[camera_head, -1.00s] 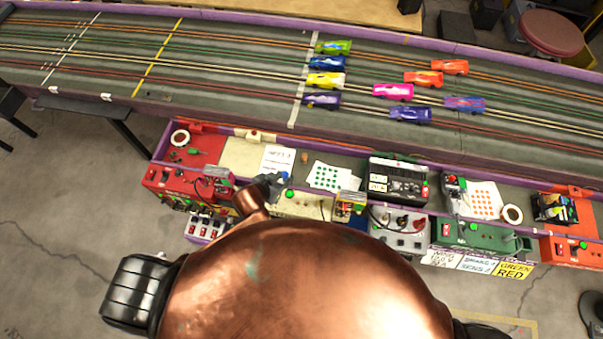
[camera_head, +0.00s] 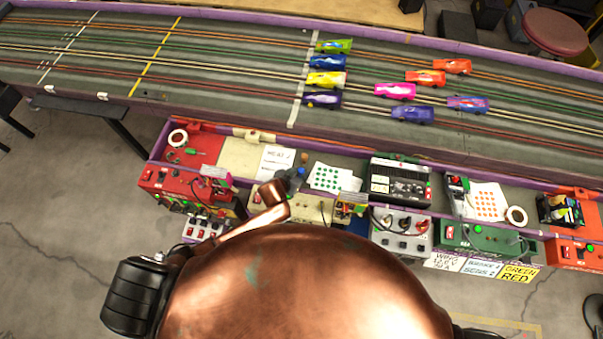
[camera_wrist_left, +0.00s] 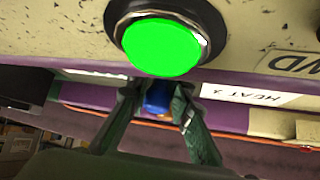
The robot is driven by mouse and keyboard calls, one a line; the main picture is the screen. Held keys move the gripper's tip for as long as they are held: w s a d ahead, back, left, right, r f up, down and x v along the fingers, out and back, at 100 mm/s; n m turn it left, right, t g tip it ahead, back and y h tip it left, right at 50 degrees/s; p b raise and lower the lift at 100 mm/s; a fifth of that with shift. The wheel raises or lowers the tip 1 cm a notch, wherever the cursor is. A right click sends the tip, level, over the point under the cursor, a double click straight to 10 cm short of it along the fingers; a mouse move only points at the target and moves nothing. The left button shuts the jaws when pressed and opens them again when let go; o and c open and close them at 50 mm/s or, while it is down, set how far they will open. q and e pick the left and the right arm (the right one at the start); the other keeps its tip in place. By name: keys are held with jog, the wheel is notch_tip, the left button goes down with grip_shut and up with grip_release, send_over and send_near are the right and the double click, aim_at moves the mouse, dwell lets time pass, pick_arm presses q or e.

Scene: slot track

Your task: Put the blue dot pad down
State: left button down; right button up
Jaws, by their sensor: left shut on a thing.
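My left gripper (camera_head: 292,178) reaches over the shelf below the track, at the front edge of the cream control box. In the left wrist view its two dark fingers (camera_wrist_left: 160,108) stand on either side of a small blue thing, which I take to be the blue dot pad (camera_wrist_left: 158,97), and are shut on it. In the head view the blue pad (camera_head: 301,172) is only a small patch beside the fingertips, largely hidden. I cannot tell whether it touches the shelf. My right gripper is not in view.
A lit green button (camera_wrist_left: 160,45) on the cream box is very close to the left wrist camera. A Heat sheet (camera_head: 277,161) and green-dot sheet (camera_head: 328,178) flank the gripper. A black device (camera_head: 399,182) stands farther right. Toy cars (camera_head: 395,91) stand on the track.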

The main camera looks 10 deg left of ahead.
pick_arm(q)
jog(key=shift+r, duration=0.1)
jog(key=shift+f, duration=0.25)
jog(key=c, duration=1.7)
grip_release()
jog(key=shift+c, duration=0.2)
jog(key=shift+r, duration=0.15)
